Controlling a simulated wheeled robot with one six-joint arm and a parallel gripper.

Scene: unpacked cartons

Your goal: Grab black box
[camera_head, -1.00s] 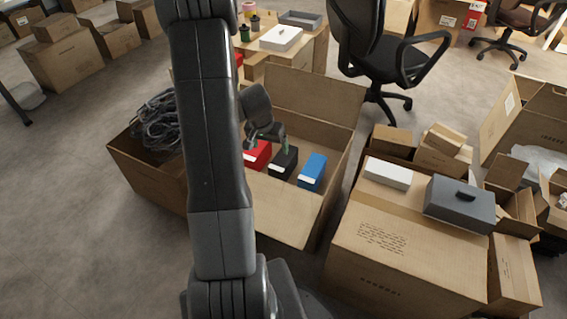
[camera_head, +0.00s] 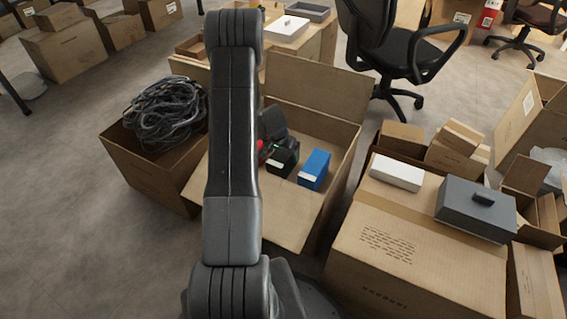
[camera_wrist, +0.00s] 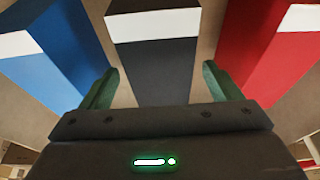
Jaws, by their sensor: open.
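The black box (camera_wrist: 153,75) with a white end stands between my gripper's fingers in the wrist view, and it also shows in the head view (camera_head: 283,163). My gripper (camera_wrist: 160,85) is open, with one green finger on each side of the black box and a gap on both sides. A blue box (camera_wrist: 60,50) is on the left and a red box (camera_wrist: 270,60) on the right in the wrist view. In the head view the blue box (camera_head: 314,169) is beside the black one; the red box is mostly hidden behind my arm.
The boxes are inside an open carton (camera_head: 345,190) with raised flaps. A carton of tangled cables (camera_head: 165,110) stands to the left. A closed carton (camera_head: 400,260) at the right bears a white box (camera_head: 397,172) and a grey case (camera_head: 475,210).

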